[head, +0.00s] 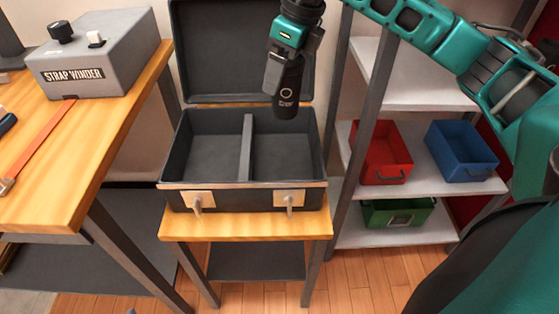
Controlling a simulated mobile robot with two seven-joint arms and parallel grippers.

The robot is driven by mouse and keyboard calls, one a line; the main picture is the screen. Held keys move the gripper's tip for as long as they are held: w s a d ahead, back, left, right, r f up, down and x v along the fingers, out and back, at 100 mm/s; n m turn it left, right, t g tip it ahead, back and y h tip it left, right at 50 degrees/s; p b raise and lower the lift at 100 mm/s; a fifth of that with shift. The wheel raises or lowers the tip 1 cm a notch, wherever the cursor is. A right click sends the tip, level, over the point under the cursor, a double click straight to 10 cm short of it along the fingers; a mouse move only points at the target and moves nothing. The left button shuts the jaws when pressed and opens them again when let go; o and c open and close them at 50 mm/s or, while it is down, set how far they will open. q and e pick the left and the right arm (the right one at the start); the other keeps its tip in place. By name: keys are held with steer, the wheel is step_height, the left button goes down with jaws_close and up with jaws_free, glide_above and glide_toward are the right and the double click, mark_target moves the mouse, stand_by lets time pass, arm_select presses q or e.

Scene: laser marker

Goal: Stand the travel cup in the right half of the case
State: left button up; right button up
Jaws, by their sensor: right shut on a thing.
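The travel cup (286,101) is black with a light ring mark and looks upright. My right gripper (280,75) is shut on its upper part. The cup is over the back of the right half (283,150) of the open case (176,160), and its lower end appears above the case floor. The case is dark grey, with a divider (246,148) between its two halves and its lid (240,55) raised at the back. Both halves look empty. My left gripper is not in view.
The case stands on a small wooden table (245,225). At left a workbench (110,110) holds a grey strap winder (95,60). At right, shelves (430,180) hold red (382,152), blue (461,150) and green (398,212) bins.

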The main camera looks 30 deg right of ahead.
step_height(320, 180, down, 20)
steer(key=b, duration=0.3)
steer(key=shift+r, duration=0.2)
steer(key=shift+f, duration=0.1)
steer(key=shift+o, duration=1.4)
steer(key=shift+s, duration=0.1)
steer(key=o, duration=0.4)
